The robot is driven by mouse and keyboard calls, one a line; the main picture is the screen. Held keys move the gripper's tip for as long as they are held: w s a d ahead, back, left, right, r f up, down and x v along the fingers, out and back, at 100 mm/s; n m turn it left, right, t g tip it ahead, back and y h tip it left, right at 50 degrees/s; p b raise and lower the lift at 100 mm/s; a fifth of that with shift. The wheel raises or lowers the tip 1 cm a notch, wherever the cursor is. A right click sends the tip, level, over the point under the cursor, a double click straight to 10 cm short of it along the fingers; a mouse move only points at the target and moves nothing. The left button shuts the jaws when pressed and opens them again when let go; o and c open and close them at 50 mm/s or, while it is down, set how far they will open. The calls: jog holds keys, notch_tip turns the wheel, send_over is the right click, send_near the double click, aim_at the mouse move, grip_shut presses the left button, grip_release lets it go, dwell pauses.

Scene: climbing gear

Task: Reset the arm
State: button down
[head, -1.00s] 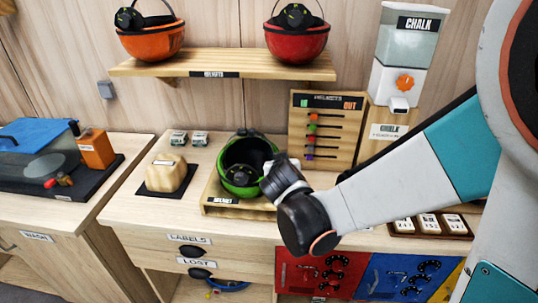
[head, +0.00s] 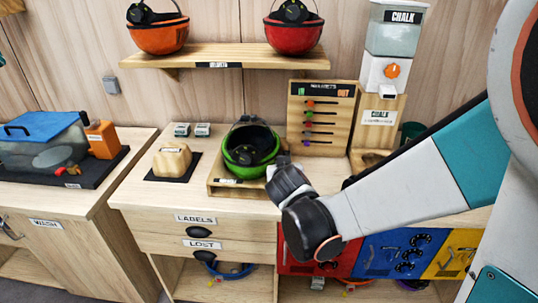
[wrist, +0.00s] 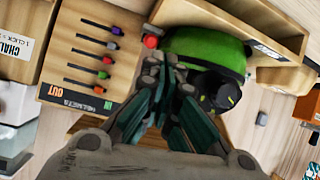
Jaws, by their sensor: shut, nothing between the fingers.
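My arm reaches in from the right in the head view. My gripper (wrist: 166,82) is shut and empty in the wrist view, its dark green fingers close together. In the head view its fingers are hidden behind my wrist. The green helmet (head: 239,160) sits open side up on a wooden tray (head: 222,188) on the counter, its dark inside showing. My wrist is at the helmet's lower right in the head view. The helmet's green shell (wrist: 205,50) lies just beyond the fingers in the wrist view; I cannot tell whether they touch.
A wooden peg board (head: 322,148) and a chalk dispenser (head: 388,72) stand behind the tray. An orange helmet (head: 158,38) and a red helmet (head: 292,38) rest on the shelf (head: 225,57) above. A tan block (head: 172,160) lies left of the tray.

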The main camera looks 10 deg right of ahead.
jog(key=s+r+g+y, duration=0.1)
jog(key=s+r+g, duration=0.1)
jog(key=s, duration=1)
jog(key=s+r+n+g+y, duration=0.1)
jog(key=s+r+g+y, duration=0.1)
jog(key=s, duration=1.1)
jog(key=shift+d+g, duration=0.4)
jog(key=shift+d, duration=0.05)
